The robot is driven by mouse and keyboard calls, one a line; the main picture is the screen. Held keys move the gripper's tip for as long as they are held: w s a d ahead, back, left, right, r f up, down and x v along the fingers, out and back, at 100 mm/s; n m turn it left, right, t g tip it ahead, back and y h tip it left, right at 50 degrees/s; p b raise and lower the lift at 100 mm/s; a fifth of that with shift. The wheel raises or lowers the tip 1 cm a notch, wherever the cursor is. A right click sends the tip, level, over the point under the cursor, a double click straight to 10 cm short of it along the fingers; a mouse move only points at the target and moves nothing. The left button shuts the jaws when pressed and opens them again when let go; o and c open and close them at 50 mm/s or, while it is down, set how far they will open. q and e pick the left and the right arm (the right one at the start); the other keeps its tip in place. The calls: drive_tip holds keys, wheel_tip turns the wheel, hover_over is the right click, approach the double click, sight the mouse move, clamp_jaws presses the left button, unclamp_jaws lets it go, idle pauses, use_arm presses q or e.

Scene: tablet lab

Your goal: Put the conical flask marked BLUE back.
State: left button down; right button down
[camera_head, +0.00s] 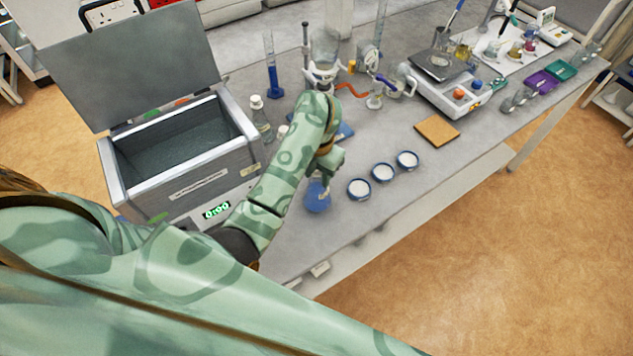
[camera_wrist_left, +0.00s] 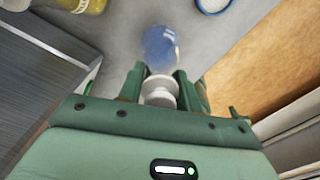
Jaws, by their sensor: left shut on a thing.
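A flask with blue contents (camera_head: 317,199) is at the near edge of the bench, beside the water bath. My left gripper (camera_head: 323,180) comes down from above and is shut on its neck. In the left wrist view my left gripper (camera_wrist_left: 158,86) has a finger on each side of the pale neck, and the blue flask body (camera_wrist_left: 160,46) shows beyond the fingertips. I cannot read a marking on it, nor tell whether its base touches the bench. My right gripper is not in view.
The open water bath (camera_head: 185,150) stands to the left, lid raised. Three white dishes (camera_head: 383,172) are to the right of the flask. A cork mat (camera_head: 437,130), glassware and a balance (camera_head: 446,92) lie further off. Bottles (camera_head: 260,115) stand behind the arm.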

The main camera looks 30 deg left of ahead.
use_arm(q)
wheel_tip(320, 180, down, 2)
drive_tip(key=shift+f, duration=0.25)
drive_tip(key=shift+s, duration=0.1)
drive_tip(key=shift+f, duration=0.1)
drive_tip(key=c, duration=1)
unclamp_jaws()
drive_tip(key=shift+o, duration=0.2)
wheel_tip(320, 180, up, 12)
drive_tip(key=p, duration=0.4)
drive_tip(key=shift+p, duration=0.4)
